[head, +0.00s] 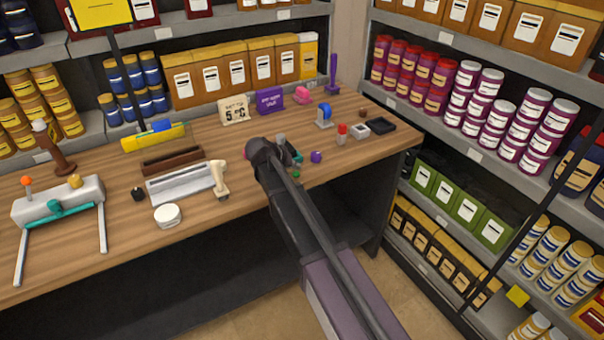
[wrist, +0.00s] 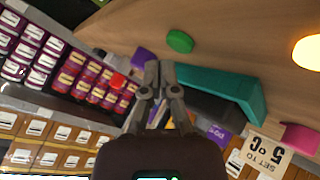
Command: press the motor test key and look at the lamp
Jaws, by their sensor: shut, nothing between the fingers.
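My gripper (wrist: 158,70) is shut and empty in the wrist view, its fingertips close together near a green round button (wrist: 180,41). I cannot tell whether they touch it; a small gap shows in the picture. The green button also shows in the head view (head: 296,174), just right of my arm. A bright yellow-orange round lamp (wrist: 308,52) is cut by the right edge of the wrist view and looks lit. A teal and dark body (wrist: 215,85) lies behind the fingers. In the head view my arm hides most of the gripper and the lamp. No key label is readable.
A purple knob-like piece (head: 316,157) stands right of the green button. A "SET TO 5°C" card (head: 234,110) stands behind. Stocked shelves surround the bench.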

